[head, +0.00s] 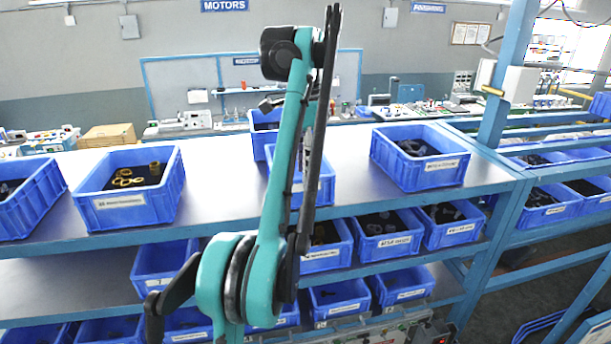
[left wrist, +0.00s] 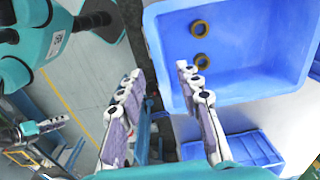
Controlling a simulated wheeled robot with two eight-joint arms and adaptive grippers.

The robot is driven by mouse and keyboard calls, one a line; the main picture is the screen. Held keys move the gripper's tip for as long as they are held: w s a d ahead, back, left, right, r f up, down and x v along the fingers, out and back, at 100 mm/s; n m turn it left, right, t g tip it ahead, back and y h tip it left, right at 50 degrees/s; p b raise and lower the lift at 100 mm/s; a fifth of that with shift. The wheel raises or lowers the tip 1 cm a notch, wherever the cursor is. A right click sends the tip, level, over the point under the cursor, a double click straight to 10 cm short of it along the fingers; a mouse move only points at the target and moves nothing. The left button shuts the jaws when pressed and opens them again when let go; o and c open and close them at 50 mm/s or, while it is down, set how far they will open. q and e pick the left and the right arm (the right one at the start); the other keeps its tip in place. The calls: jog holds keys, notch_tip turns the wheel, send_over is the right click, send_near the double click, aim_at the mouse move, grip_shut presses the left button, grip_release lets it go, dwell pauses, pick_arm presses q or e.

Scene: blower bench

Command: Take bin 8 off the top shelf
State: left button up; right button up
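Blue bins stand on the top shelf (head: 225,200); I cannot read a number 8 on any label. One bin (head: 316,190) stands at the middle in the head view, partly hidden behind my left arm. My left gripper (head: 307,145) hangs over or in front of it. In the left wrist view, my left gripper (left wrist: 160,85) is open, its two fingers apart. A blue bin (left wrist: 245,85) with two brown rings inside lies close to the right finger, which overlaps its near corner. I cannot tell whether they touch. What seems to be my right gripper (left wrist: 42,127) shows at the left edge.
Other top-shelf bins include one with yellowish rings (head: 130,205), one at the far left (head: 28,205) and one at the right (head: 420,175). Another bin (head: 264,140) stands behind my arm. Several bins fill the lower shelves. Bare shelf lies either side of the middle bin.

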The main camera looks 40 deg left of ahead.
aim_at(306, 192)
pick_arm(q)
notch_tip(306, 192, down, 6)
jog(key=shift+s+f, duration=0.1)
jog(key=shift+f, duration=0.05)
jog(key=shift+w+f, duration=0.2)
jog(key=shift+f, duration=0.4)
jog(key=shift+s, duration=0.1)
jog(key=shift+c, duration=1.1)
grip_shut()
